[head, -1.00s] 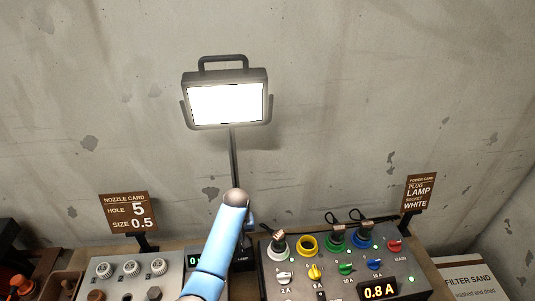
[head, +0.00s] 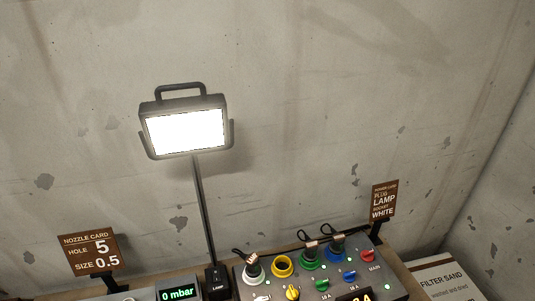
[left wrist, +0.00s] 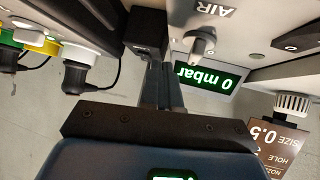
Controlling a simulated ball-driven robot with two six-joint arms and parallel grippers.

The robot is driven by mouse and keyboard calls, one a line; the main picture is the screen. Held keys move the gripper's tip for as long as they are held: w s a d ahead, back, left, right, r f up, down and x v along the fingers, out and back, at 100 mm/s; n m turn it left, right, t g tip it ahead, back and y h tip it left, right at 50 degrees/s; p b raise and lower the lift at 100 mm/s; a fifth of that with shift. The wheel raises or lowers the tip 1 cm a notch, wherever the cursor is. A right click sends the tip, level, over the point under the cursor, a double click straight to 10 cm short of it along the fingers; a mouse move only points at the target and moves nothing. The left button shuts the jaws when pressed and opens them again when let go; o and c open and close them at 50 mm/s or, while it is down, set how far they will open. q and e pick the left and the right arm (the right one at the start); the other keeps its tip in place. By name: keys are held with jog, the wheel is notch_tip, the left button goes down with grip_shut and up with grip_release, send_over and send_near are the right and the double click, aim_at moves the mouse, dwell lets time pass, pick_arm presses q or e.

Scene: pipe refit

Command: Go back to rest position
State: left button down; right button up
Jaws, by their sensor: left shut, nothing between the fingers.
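My left gripper (left wrist: 161,88) shows in the left wrist view with its two fingers together and nothing between them. It is near the 0 mbar display (left wrist: 208,78) and the AIR knob (left wrist: 203,41), which appear upside down there. I cannot tell whether the fingers touch anything. In the head view neither gripper shows. My right gripper is in no view.
A lit lamp (head: 187,132) stands on a thin pole. To its right is a socket panel (head: 268,290) with plugs in the white, green and blue sockets; the yellow socket (head: 282,266) is empty. Nozzle card (head: 90,250) and power card (head: 384,201) stand on either side.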

pick_arm(q)
jog(key=s+a+r+m+t, duration=0.1)
jog(key=s+r+t, duration=0.6)
jog(key=s+r, duration=1.1)
notch_tip(320, 180, down, 9)
jog(key=b, duration=1.1)
jog(key=shift+w+a, duration=0.15)
